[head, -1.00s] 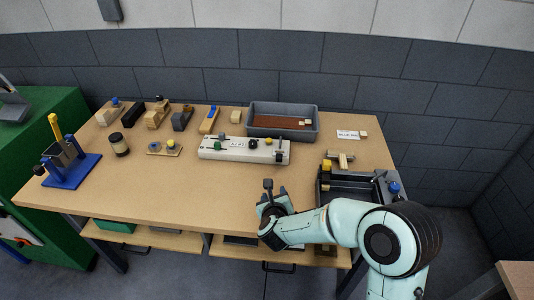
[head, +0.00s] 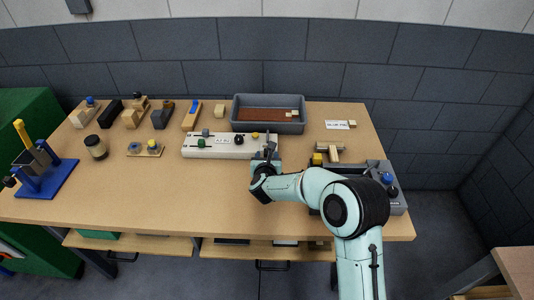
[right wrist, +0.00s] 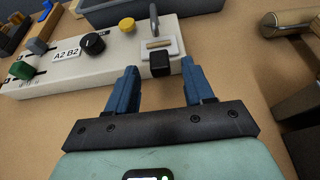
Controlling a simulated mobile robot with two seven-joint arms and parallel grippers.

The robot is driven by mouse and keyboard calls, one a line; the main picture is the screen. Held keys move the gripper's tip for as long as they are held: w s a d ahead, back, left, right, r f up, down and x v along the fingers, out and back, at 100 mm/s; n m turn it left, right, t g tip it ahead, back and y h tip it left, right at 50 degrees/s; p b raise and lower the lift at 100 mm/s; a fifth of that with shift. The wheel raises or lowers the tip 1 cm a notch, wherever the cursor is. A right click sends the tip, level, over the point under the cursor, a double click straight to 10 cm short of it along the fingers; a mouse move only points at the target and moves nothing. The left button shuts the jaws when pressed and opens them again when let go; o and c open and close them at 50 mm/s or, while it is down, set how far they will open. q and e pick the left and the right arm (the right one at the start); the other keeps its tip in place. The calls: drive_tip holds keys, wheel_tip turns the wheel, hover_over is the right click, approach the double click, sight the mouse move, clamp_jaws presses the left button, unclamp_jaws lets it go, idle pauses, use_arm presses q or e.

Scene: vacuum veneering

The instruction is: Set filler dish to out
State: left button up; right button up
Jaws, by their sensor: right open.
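A long white control panel (head: 215,150) lies on the bench; it also fills the upper left of the right wrist view (right wrist: 60,80). It carries a green handle (right wrist: 22,70), a black knob (right wrist: 93,44) and a yellow knob (right wrist: 127,25). At its right end are a metal plate (right wrist: 176,46), a small brass bar (right wrist: 158,44), a grey lever and a black block (right wrist: 159,65). I cannot tell which part is the filler dish. My right gripper (head: 266,158) is open and empty at this end, its fingers (right wrist: 160,75) either side of the black block in the wrist picture. My left gripper is out of view.
A grey bin (head: 245,124) stands behind the panel. A dark grey tray-like unit (head: 398,200) with a blue knob is at the right, close to my right arm. A blue stand (head: 48,180) is far left. The front middle of the bench (head: 150,200) is clear.

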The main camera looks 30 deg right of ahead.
drive_tip(key=shift+x, duration=1)
drive_tip(key=shift+c, duration=0.3)
clamp_jaws()
drive_tip(key=s+a+b, duration=0.1)
drive_tip(key=s+b, duration=0.1)
drive_tip(key=s+a+b, duration=0.1)
drive_tip(key=s+b, duration=0.1)
drive_tip(key=b, duration=0.1)
drive_tip(key=shift+a+f+b, duration=0.15)
drive_tip(key=shift+a+b, duration=0.1)
drive_tip(key=shift+b, duration=0.05)
drive_tip(key=shift+s+a+b, duration=0.2)
drive_tip(key=shift+s+b, duration=0.05)
drive_tip(key=shift+b, duration=0.15)
